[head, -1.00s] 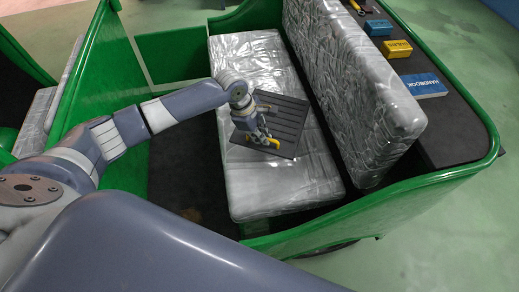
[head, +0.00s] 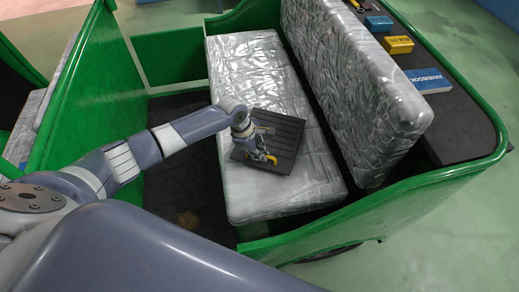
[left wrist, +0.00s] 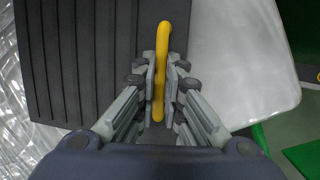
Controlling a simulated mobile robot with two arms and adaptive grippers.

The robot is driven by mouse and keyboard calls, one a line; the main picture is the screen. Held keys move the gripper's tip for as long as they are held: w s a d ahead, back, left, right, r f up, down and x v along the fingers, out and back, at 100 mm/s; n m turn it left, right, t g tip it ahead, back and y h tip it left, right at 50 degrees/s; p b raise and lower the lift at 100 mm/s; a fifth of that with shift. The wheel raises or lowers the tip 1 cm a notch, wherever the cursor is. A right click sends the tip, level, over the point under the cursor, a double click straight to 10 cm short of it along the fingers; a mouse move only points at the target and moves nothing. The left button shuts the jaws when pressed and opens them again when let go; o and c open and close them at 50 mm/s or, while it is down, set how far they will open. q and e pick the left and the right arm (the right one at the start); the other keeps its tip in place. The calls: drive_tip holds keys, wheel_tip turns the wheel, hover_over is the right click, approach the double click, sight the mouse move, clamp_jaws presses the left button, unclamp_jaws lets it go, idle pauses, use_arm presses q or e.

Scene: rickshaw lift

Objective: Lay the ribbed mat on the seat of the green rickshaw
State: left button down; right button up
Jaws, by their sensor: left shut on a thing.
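The dark ribbed mat (head: 284,128) is over the middle of the silvery wrapped seat (head: 250,65) of the green rickshaw (head: 400,200). I cannot tell whether it rests fully on the seat. It also shows in the left wrist view (left wrist: 85,60), with its ribs running away from me. A yellow handle (left wrist: 163,38) stands at the mat's near side. My left gripper (head: 264,154) is above the mat and shut on this handle, which lies between its fingers in the left wrist view (left wrist: 160,75). My right gripper is not in view.
The wrapped backrest (head: 350,80) rises right of the mat. Behind it, a dark shelf (head: 465,125) carries a blue handbook (head: 428,80), a yellow box (head: 398,45) and a blue box (head: 379,23). A green panel (head: 85,95) stands left of the dark footwell (head: 185,180).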

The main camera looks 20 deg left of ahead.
use_arm(q)
drive_tip(key=shift+w+f, duration=0.1)
drive_tip(key=shift+f, duration=0.2)
drive_tip(key=c, duration=1.5)
unclamp_jaws()
drive_tip(key=o, duration=1.5)
drive_tip(key=shift+r, duration=0.15)
drive_tip(key=shift+s+a+r+p, duration=0.2)
drive_tip(key=shift+r+p, duration=0.35)
drive_tip(key=shift+p, duration=0.6)
